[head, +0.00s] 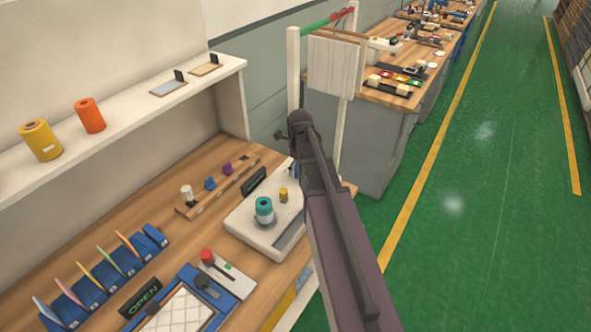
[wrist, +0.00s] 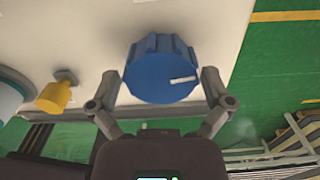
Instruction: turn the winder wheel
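The winder wheel is a blue ribbed knob (wrist: 160,70) with a white mark on its face, near the middle of the wrist view. It sits at the edge of the white winder body, which also shows in the head view (head: 245,228). My gripper (wrist: 161,75) has one finger on each side of the wheel, close to its rim. I cannot tell whether the fingers press on it or stand just clear. In the head view my arm hides the gripper and most of the wheel. A teal spool (head: 264,208) and a small yellow post (head: 283,194) stand on the winder.
A red-topped lever unit (head: 215,262) and a blue-framed tray (head: 165,315) lie left of the winder. A rack with several blue blocks (head: 95,280) is further left. A shelf (head: 222,75) above holds yellow and orange spools. Green floor (head: 470,200) is open to the right.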

